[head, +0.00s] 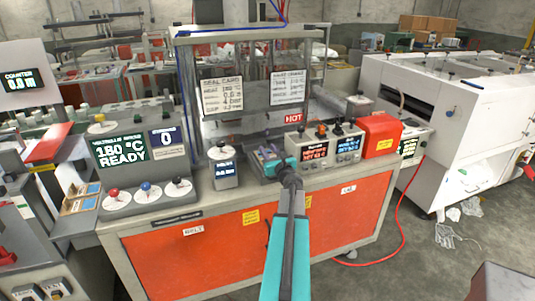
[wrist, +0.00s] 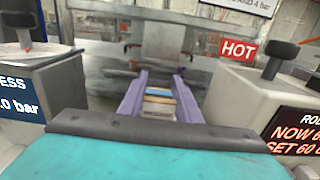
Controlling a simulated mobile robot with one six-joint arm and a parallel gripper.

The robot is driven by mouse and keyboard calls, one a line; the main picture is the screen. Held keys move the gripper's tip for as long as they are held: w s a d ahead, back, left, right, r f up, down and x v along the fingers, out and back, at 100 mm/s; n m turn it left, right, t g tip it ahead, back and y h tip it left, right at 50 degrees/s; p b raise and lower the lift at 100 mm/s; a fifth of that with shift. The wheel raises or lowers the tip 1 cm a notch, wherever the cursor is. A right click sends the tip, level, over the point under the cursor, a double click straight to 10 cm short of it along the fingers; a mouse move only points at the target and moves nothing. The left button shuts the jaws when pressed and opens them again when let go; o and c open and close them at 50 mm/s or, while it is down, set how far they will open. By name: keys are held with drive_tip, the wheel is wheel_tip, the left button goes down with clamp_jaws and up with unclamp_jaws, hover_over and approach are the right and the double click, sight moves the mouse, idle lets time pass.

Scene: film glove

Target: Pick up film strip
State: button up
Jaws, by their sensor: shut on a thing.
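My gripper (head: 268,157) is at the front middle of the orange-fronted machine, just above its top between the control boxes. In the wrist view its two purple fingers (wrist: 161,92) point forward, shut on a small piece with tan, blue and brown bands (wrist: 159,103). I cannot tell from its look whether this piece is the film strip. No other film strip can be made out clearly. The far end of the held piece and what lies under it are hidden.
A grey pressure box (head: 224,169) stands left of my gripper and a roller control box (head: 325,147) right. Behind are the press frame (head: 184,90) and a red HOT sign (head: 293,118). A red box (head: 380,136) stands further right.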

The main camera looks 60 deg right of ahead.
wheel_tip(320, 180, up, 2)
drive_tip(key=shift+r+p, duration=0.1)
drive_tip(key=shift+p, duration=0.4)
drive_tip(key=shift+s+a, duration=0.15)
drive_tip(key=shift+a, duration=0.05)
drive_tip(key=s+a, duration=0.2)
drive_tip(key=s+a+r, duration=0.1)
drive_tip(key=s+a, duration=0.1)
drive_tip(key=a, duration=0.1)
drive_tip(key=s+a+p, duration=0.1)
drive_tip(key=s+a, duration=0.1)
drive_tip(key=a, duration=0.1)
drive_tip(key=shift+s+a+r, duration=0.15)
drive_tip(key=shift+s+a, duration=0.05)
drive_tip(key=shift+a, duration=0.05)
drive_tip(key=shift+p, duration=0.4)
drive_tip(key=s+a+p, duration=0.1)
drive_tip(key=p, duration=0.4)
drive_tip(key=s+a+p, duration=0.1)
drive_tip(key=a+p, duration=0.1)
drive_tip(key=p, duration=0.3)
drive_tip(key=shift+s+a+r, duration=0.1)
drive_tip(key=shift+s+a, duration=0.15)
drive_tip(key=shift+s, duration=0.1)
drive_tip(key=shift+s+a, duration=0.1)
